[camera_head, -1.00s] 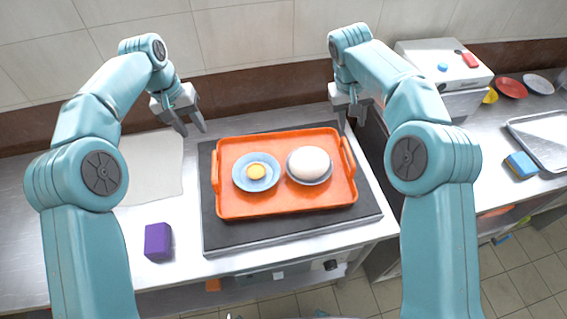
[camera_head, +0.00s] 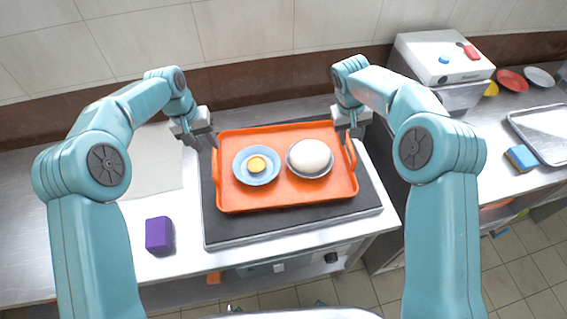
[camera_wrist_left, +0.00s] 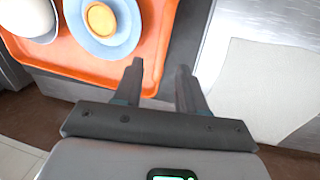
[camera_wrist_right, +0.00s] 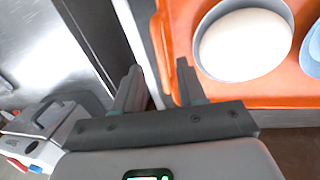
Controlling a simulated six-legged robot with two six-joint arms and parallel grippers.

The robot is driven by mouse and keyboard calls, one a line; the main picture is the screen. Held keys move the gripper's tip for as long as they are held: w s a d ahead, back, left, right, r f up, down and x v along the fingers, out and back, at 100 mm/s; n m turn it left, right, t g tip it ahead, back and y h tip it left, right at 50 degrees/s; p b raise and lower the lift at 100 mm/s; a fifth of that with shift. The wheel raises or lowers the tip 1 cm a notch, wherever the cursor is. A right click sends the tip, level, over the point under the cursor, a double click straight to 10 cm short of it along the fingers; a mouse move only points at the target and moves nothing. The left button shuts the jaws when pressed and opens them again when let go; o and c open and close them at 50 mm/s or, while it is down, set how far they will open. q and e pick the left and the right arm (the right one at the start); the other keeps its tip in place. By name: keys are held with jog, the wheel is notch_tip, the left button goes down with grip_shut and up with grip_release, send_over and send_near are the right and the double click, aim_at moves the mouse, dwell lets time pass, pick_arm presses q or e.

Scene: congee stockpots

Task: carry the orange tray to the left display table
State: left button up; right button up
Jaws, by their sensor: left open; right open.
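The orange tray (camera_head: 285,199) lies on a dark flat slab on the counter in the head view. It carries a blue plate with a yellow centre (camera_head: 257,167) and a bowl with a white rounded mound (camera_head: 310,157). My left gripper (camera_head: 209,147) is open at the tray's far left corner; in the left wrist view its fingers (camera_wrist_left: 160,78) point at the tray edge. My right gripper (camera_head: 350,136) is open at the far right corner, near the right handle; in the right wrist view its fingers (camera_wrist_right: 158,75) are beside the orange rim (camera_wrist_right: 162,45). Neither gripper holds the tray.
The dark slab (camera_head: 290,231) extends in front of the tray. A purple block (camera_head: 159,235) and a pale sheet (camera_head: 152,165) lie on the counter to the left. At right are a white machine (camera_head: 440,60), a blue-yellow sponge (camera_head: 521,158) and a metal tray (camera_head: 545,130).

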aim_at(214, 155)
pick_arm(q)
jog(key=f, duration=0.2)
jog(key=d+f, duration=0.1)
jog(key=f, duration=0.2)
jog(key=shift+d+f, duration=0.1)
jog(key=shift+f, duration=0.25)
pick_arm(e)
jog(key=f, duration=0.2)
jog(key=d+f, duration=0.1)
jog(key=f, duration=0.2)
jog(key=shift+d+f, duration=0.1)
jog(key=shift+f, duration=0.25)
pick_arm(q)
jog(key=shift+f, duration=0.65)
pick_arm(e)
jog(key=shift+f, duration=0.6)
jog(key=shift+d, duration=0.1)
pick_arm(q)
jog(key=shift+d+r, duration=0.1)
jog(key=shift+c, duration=0.7)
pick_arm(e)
jog(key=shift+c, duration=0.6)
pick_arm(q)
grip_shut()
pick_arm(e)
grip_shut()
pick_arm(q)
jog(key=shift+w, duration=0.1)
pick_arm(e)
jog(key=shift+r, duration=0.1)
